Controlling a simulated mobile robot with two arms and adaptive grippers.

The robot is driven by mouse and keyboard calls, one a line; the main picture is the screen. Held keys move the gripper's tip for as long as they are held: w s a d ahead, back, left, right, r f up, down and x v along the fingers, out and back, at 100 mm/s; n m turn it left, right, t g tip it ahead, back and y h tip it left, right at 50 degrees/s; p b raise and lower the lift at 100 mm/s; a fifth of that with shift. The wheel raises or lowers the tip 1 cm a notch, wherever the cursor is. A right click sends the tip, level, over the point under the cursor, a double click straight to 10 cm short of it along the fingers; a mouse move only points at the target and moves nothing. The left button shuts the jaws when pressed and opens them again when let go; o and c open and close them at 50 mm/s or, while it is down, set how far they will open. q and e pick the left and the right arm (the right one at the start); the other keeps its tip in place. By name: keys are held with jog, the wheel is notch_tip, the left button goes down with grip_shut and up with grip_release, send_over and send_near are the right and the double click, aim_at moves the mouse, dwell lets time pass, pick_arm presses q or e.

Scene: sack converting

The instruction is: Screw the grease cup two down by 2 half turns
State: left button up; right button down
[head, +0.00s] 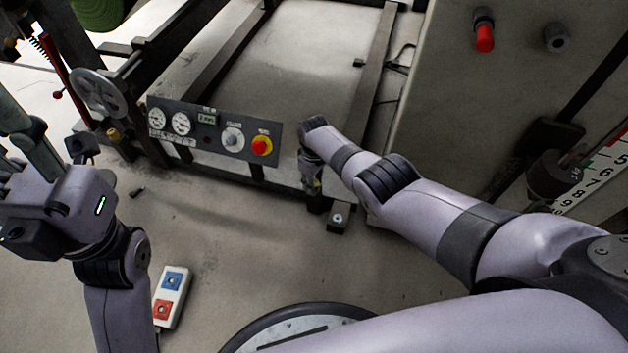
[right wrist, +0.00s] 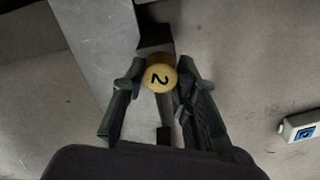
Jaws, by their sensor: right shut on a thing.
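Grease cup two is a round brass-yellow cap marked "2"; it shows in the right wrist view (right wrist: 160,78) between my fingers. My right gripper (right wrist: 158,88) has a finger on each side of the cup and is shut on it. In the head view my right gripper (head: 312,185) points down beside the machine frame, right of the control panel, and its hand mostly hides the cup.
A control panel (head: 215,133) with gauges and a red-yellow stop button is on the machine's front. A handwheel (head: 98,92) and another brass cap (head: 113,134) are at left. A pendant (head: 171,296) with blue and red buttons lies on the floor. A grey cabinet (head: 480,110) stands at right.

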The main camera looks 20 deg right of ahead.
jog(key=m, duration=0.4)
jog(key=shift+m, duration=0.4)
jog(key=m, duration=0.3)
jog(key=shift+m, duration=0.3)
jog(key=m, duration=0.7)
jog(key=shift+s, duration=0.1)
jog(key=m, duration=0.3)
jog(key=shift+m, duration=0.4)
jog(key=m, duration=0.3)
jog(key=shift+m, duration=0.3)
jog(key=m, duration=0.3)
jog(key=shift+m, duration=1.9)
jog(key=shift+m, duration=0.3)
